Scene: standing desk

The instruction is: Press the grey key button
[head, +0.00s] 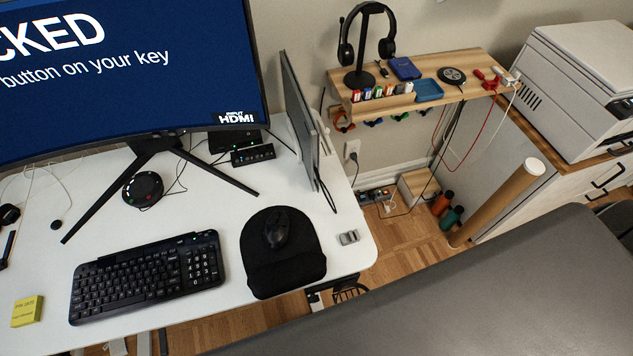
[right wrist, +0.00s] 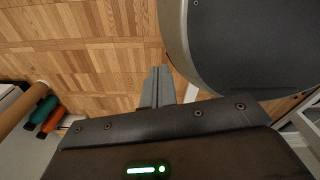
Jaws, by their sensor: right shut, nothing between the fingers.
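A small grey key device (head: 348,237) lies on the white desk (head: 215,320) near its right edge, just right of the black mouse pad in the head view. Its button is too small to make out. A large monitor (head: 110,70) shows a blue screen with text ending in "button on your key". My right gripper (right wrist: 158,72) shows only in the right wrist view, with its fingers together and nothing between them, over the wooden floor. The key device is not in that view. My left gripper is in no view.
A black keyboard (head: 148,277), a mouse pad (head: 285,275) with a mouse (head: 276,235), and a yellow note pad (head: 27,311) are on the desk. A thin upright panel (head: 301,120) stands behind the key device. A wooden shelf (head: 440,95) is at the back right.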

